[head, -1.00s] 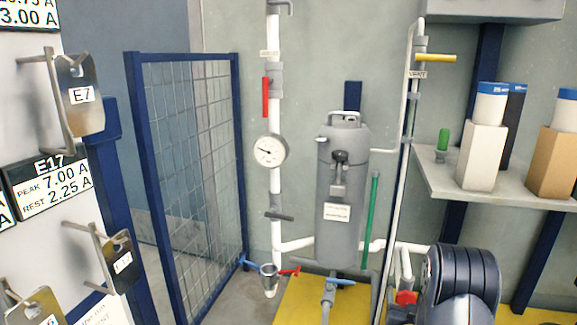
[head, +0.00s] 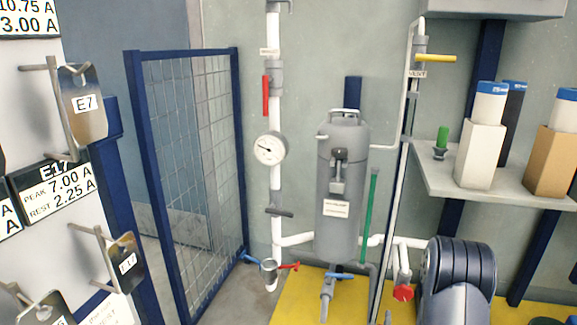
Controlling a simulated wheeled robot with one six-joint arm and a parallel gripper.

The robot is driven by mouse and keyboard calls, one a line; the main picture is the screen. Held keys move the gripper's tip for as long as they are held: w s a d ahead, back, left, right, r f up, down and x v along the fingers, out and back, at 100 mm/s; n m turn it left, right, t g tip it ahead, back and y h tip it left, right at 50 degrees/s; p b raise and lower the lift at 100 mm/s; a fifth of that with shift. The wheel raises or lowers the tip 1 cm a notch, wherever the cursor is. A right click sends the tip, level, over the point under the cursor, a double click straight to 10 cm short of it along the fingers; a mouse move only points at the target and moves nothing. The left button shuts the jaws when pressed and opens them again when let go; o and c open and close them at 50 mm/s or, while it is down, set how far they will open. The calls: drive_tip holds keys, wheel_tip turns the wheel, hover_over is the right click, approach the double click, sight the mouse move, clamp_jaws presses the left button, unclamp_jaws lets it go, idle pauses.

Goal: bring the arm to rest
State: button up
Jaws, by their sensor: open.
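My gripper and arm are not recognisable in the head view. The picture shows the work area: a panel (head: 85,235) with hanging metal plates on the left, and a grey tank (head: 340,185) with pipework in the middle. Whether my gripper holds anything cannot be seen here.
A plate marked E7 (head: 85,105) hangs on a hook that juts from the panel. A blue-framed mesh gate (head: 190,180) stands behind. A pressure gauge (head: 269,149) sits on a white pipe. A shelf (head: 480,185) at right holds boxed bottles. A dark ribbed machine (head: 460,272) stands lower right.

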sight(403, 295)
drive_tip(key=w+m, duration=0.1)
drive_tip(key=w, duration=0.1)
drive_tip(key=w+d+m+b, duration=0.1)
drive_tip(key=w, duration=0.2)
drive_tip(key=w+d+m, duration=0.1)
drive_tip(key=w+m, duration=0.1)
drive_tip(key=w, duration=0.1)
drive_tip(key=shift+w+d+b, duration=0.2)
drive_tip(key=shift+b, duration=0.2)
